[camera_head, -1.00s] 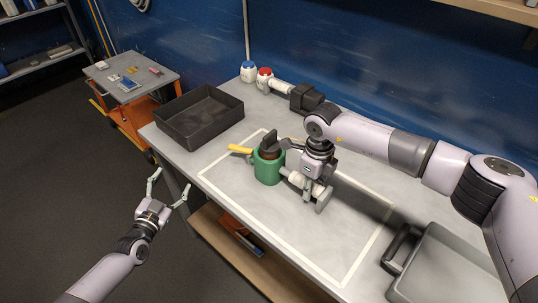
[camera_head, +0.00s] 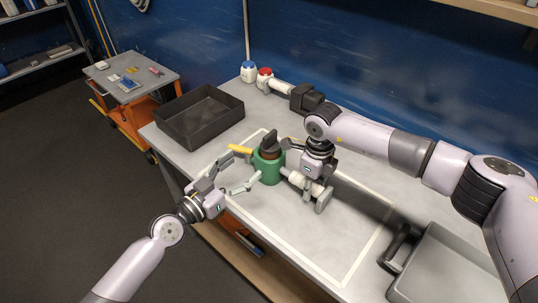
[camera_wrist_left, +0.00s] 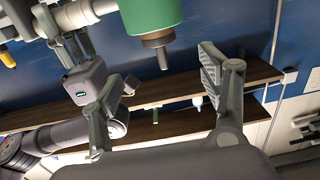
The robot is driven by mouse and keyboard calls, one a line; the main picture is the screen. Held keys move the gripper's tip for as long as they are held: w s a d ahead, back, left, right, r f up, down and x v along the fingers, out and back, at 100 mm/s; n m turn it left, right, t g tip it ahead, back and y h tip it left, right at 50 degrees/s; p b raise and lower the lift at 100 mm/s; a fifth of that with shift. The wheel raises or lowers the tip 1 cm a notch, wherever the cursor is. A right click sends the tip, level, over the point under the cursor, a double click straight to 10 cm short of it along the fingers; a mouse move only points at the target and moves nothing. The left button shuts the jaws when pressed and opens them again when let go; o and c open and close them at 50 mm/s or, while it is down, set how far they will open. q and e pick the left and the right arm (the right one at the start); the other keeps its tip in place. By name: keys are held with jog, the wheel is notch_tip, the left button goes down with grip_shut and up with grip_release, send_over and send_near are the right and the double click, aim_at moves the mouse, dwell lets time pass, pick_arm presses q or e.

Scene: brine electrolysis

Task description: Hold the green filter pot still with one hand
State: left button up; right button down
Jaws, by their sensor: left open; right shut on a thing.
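The green filter pot (camera_head: 268,169) stands upright on the bench, with a dark lid (camera_head: 269,145) on top. It also shows at the top of the left wrist view (camera_wrist_left: 152,14). My left gripper (camera_head: 243,172) is open just left of the pot, its fingers pointing at it. In the left wrist view its two fingertips (camera_wrist_left: 163,85) are spread and nothing is between them. My right gripper (camera_head: 302,180) is at the pot's right side, shut on what appears to be the white side fitting (camera_head: 291,177). The exact contact is partly hidden.
A yellow handle (camera_head: 240,149) sticks out left of the pot. A black bin (camera_head: 227,112) stands behind at the left, and blue-capped (camera_head: 248,72) and red-capped (camera_head: 265,79) containers at the back. A grey tray (camera_head: 447,265) lies front right. The marked area's front is clear.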

aim_at(264, 148)
pick_arm(q)
jog(key=x, duration=1.2)
jog(key=shift+s+f, duration=0.1)
jog(key=c, duration=1.5)
jog(key=shift+r, duration=4.6)
pick_arm(e)
jog(key=c, duration=1.2)
grip_release()
